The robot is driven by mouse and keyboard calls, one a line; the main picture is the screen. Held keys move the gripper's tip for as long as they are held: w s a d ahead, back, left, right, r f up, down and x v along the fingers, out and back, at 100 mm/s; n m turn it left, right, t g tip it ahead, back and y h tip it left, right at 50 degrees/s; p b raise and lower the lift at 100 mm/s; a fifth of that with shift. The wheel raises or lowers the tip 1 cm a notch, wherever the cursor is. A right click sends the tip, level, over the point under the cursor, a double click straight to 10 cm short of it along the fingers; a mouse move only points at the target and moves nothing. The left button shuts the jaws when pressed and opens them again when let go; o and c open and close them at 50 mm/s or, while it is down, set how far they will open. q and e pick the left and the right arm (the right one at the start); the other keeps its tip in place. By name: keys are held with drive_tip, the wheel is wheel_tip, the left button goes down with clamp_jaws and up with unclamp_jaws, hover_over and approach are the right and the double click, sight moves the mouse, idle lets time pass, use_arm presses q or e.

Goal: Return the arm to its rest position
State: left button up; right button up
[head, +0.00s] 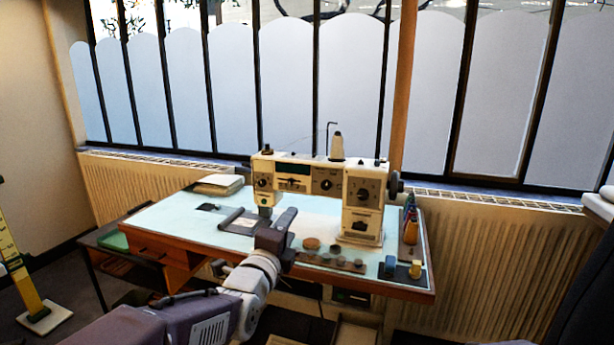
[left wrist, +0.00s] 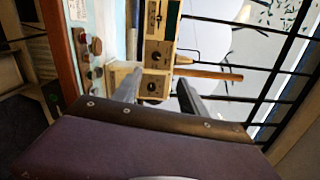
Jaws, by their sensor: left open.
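My left gripper (head: 262,222) is above the front part of the sewing table (head: 180,225), in front of a cream sewing machine (head: 327,184). Its two dark fingers are spread apart with nothing between them. In the left wrist view the open fingers (left wrist: 160,92) point toward the sewing machine (left wrist: 158,52), which shows beyond them. My left arm reaches in from the bottom of the head view. My right gripper is not in either view.
Several small round items (head: 312,243) lie on a strip near the table's front edge. Bobbin-like pieces (head: 415,269) stand at the front right corner, and a holder with colored items (head: 410,222) is at the right. A book-like stack (head: 218,184) lies at the back left.

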use_arm(q)
drive_tip(key=s+a+f+n+g+y, duration=0.1)
drive_tip(key=s+a+f+n+g, duration=0.2)
drive_tip(key=f, duration=0.4)
drive_tip(key=s+a+f+n+g+y, duration=0.1)
drive_tip(key=a+f+n+g+y, duration=0.15)
drive_tip(key=a+f, duration=0.35)
drive_tip(key=s+a+f+n+g+y, duration=0.1)
drive_tip(key=s+a+f+n+g, duration=0.2)
drive_tip(key=f, duration=0.5)
drive_tip(key=s+a+f+n+g, duration=0.1)
drive_tip(key=s+f+n+g, duration=0.3)
drive_tip(key=s+f+n, duration=0.4)
drive_tip(key=s+f+n+g, duration=0.35)
drive_tip(key=s+n, duration=0.25)
drive_tip(key=s, duration=0.4)
wheel_tip(320, 180, up, 30)
drive_tip(key=p, duration=3)
drive_tip(key=shift+a, duration=0.15)
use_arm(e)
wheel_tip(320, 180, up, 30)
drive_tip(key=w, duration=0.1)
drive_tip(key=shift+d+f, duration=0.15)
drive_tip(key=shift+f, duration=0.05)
